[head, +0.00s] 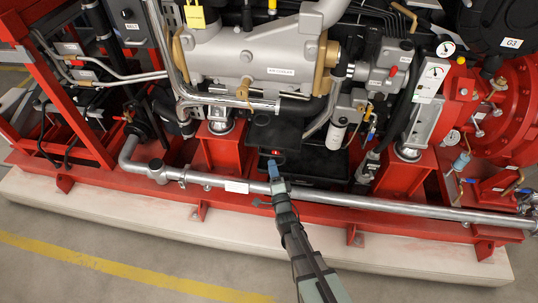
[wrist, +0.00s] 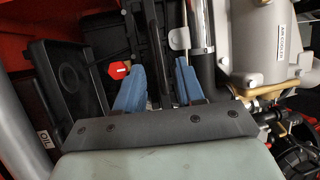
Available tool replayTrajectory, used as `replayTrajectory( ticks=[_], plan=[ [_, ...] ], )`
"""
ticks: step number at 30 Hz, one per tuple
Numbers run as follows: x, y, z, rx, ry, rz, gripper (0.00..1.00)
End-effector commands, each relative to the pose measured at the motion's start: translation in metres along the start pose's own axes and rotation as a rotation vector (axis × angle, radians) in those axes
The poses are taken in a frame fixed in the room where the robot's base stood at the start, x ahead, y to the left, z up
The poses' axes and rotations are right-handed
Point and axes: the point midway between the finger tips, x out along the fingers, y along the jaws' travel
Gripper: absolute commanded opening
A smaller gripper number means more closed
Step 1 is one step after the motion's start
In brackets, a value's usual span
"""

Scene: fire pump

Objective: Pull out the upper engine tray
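Black tray-like parts sit under the engine in the middle of the head view. An upper dark one (head: 275,130) lies above a wider lower black tray (head: 318,168); I cannot tell for sure which is the upper engine tray. A red part (head: 276,153) with a white mark sits at their front; it also shows in the wrist view (wrist: 119,69), beside the left finger. My gripper (head: 273,167) is in front of these parts. In the wrist view its blue fingers (wrist: 160,65) stand apart, with dark parts behind the gap. No grip on anything is visible.
A silver pipe (head: 350,203) runs along the red base frame (head: 205,203), close to my gripper. The grey air cooler (head: 235,55) is above. In the wrist view, a black tray with a round recess (wrist: 90,95) is at left. Open floor lies in front.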

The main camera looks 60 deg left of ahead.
Motion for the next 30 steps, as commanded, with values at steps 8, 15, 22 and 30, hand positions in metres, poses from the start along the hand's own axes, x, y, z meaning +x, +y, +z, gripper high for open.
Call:
replayTrajectory(
  ticks=[8, 15, 22, 30],
  plan=[
    [0.045, 0.002, 0.000, -0.001, 0.001, 0.001, 0.38],
    [0.062, 0.001, 0.000, -0.001, 0.001, 0.001, 0.38],
    [0.065, 0.000, 0.000, -0.001, 0.001, 0.002, 0.38],
    [0.064, 0.000, 0.000, -0.001, 0.001, 0.002, 0.25]
  ],
)
